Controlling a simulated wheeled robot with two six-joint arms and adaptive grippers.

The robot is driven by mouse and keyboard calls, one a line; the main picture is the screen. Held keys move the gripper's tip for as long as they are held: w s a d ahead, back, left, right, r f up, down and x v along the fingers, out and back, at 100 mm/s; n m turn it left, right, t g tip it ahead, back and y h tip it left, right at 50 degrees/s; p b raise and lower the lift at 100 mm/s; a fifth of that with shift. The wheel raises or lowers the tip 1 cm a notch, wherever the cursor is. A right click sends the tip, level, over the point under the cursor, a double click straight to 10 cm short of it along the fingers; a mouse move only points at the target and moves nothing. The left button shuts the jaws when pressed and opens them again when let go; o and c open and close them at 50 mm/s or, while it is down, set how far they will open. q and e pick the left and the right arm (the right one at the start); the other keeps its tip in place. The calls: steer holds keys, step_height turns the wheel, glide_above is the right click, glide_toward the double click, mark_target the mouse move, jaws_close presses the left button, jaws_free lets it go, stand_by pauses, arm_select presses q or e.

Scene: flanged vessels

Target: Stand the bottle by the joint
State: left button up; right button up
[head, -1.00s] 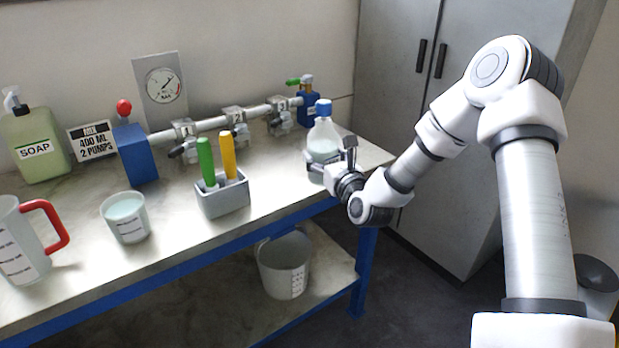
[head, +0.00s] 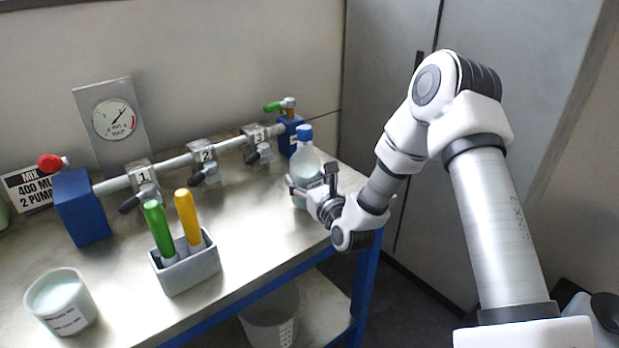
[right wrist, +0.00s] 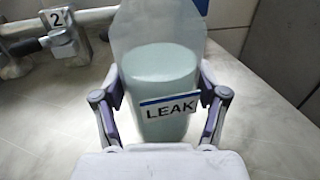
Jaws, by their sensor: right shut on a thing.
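The bottle (head: 306,161) is clear with a blue cap and pale green liquid, and stands upright at the right end of the bench. My right gripper (head: 311,182) is shut on its lower body. The right wrist view shows the bottle (right wrist: 160,62) between both fingers, with a LEAK label (right wrist: 169,107) on it. I cannot tell whether its base touches the bench. Numbered joints 1 (head: 142,178), 2 (head: 203,155) and 3 (head: 258,138) sit along the pipe. The bottle is to the right of joint 3, nearest to it. My left gripper is out of view.
A grey holder (head: 188,270) with green and yellow handles stands at the bench front. A cup of liquid (head: 62,305) is at front left. A gauge (head: 114,119) stands behind the pipe. The bench top (head: 245,215) is clear between holder and bottle.

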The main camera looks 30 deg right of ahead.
steer(key=shift+w+d+f, duration=0.15)
steer(key=shift+w+f, duration=0.05)
steer(key=shift+f, duration=0.7)
steer(key=shift+s+r, duration=0.25)
steer(key=shift+f, duration=0.15)
steer(key=o, duration=1.5)
steer(key=shift+w+f, duration=0.1)
steer(key=shift+w, duration=0.05)
steer(key=shift+o, duration=0.2)
steer(key=shift+r, duration=0.25)
steer(key=s+a+b, duration=0.1)
steer(key=s+a, duration=0.1)
steer(key=s, duration=1)
